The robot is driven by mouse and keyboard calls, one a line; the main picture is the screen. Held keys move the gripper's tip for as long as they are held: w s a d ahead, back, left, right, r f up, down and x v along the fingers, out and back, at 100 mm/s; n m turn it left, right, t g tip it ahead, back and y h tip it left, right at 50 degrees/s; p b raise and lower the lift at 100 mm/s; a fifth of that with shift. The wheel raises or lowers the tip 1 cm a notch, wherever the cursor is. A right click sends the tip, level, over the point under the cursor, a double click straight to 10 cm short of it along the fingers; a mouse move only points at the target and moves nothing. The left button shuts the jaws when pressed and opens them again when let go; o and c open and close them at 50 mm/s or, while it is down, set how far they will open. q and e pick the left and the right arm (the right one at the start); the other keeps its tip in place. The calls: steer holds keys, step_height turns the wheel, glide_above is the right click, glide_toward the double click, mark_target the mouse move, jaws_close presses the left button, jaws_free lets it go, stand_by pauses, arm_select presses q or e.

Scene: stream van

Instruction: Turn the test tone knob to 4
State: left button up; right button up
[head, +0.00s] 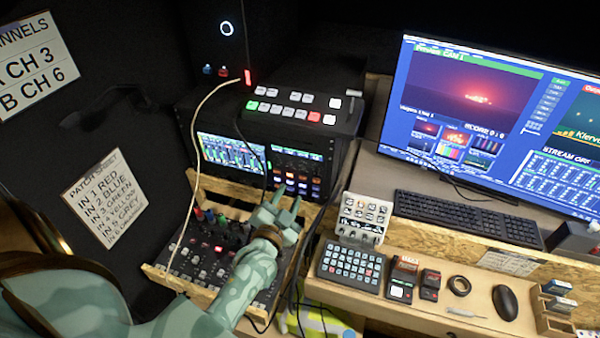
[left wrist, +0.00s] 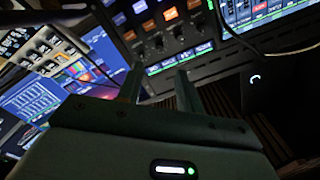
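I cannot pick out a label reading test tone in either view. A rack panel (head: 297,158) with orange and blue lit buttons stands beside a meter screen. In the left wrist view this panel (left wrist: 168,32) shows several small dark knobs (left wrist: 158,43) below the buttons; their settings are too small to read. My left gripper (head: 288,197) is just below and in front of the panel in the head view. In the left wrist view its two fingers (left wrist: 159,88) are apart with nothing between them, pointing toward the panel's lower edge. My right gripper is not in view.
A mixer (head: 210,247) in a wooden frame lies under my left arm. A switcher (head: 300,108) sits on top of the rack. A pale cable (head: 196,120) hangs left. A white button panel (head: 362,218), keyboard (head: 465,218) and monitor (head: 480,110) stand right.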

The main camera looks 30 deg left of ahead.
mark_target(302, 170)
arm_select(q)
steer(key=b+x, duration=0.1)
steer(key=x, duration=0.8)
steer(key=shift+w, duration=0.3)
jaws_close()
